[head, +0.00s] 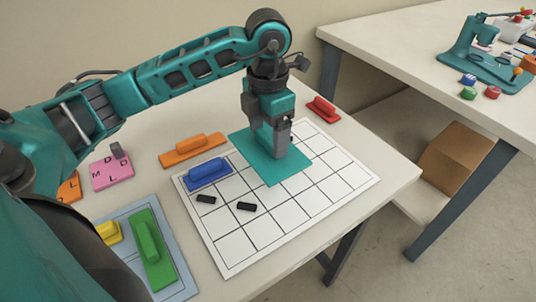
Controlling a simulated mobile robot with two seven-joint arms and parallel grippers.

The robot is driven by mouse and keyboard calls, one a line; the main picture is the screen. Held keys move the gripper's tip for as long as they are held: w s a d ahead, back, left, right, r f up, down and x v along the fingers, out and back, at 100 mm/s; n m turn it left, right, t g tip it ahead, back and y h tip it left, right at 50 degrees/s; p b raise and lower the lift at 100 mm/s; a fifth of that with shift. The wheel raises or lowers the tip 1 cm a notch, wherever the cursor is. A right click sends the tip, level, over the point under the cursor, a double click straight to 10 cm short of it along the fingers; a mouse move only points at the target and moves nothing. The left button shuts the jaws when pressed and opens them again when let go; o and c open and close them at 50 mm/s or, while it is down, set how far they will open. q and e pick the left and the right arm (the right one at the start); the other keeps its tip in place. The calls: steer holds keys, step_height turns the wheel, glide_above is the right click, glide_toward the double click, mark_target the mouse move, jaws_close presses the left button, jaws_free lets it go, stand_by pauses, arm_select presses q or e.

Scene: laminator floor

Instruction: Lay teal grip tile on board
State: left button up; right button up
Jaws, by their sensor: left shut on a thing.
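The white board (235,247) with a black grid lies on the near table. The teal grip tile (290,172) is a flat square over the board's far part, and its far left corner reaches past the board's edge. My left gripper (278,152) points down over the middle of the tile and is shut on it, hiding the tile's grip. I cannot tell whether the tile touches the board or hangs just above it. My right gripper is out of view.
A blue grip tile (207,173) and two small black pieces (246,207) lie on the board. Orange (193,148) and red (322,109) grip tiles lie beyond it. A blue-grey tray (178,293) holds green (150,250) and yellow (108,232) pieces. A pink lettered tile (108,177) lies left.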

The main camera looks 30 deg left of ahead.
mark_target(268, 153)
arm_select(q)
steer(key=shift+f, duration=2.8)
steer(key=shift+b, duration=0.3)
steer(key=shift+f, duration=0.15)
steer(key=o, duration=1.3)
step_height(268, 153, up, 12)
steer(key=shift+r+p, duration=0.15)
steer(key=shift+p, duration=0.5)
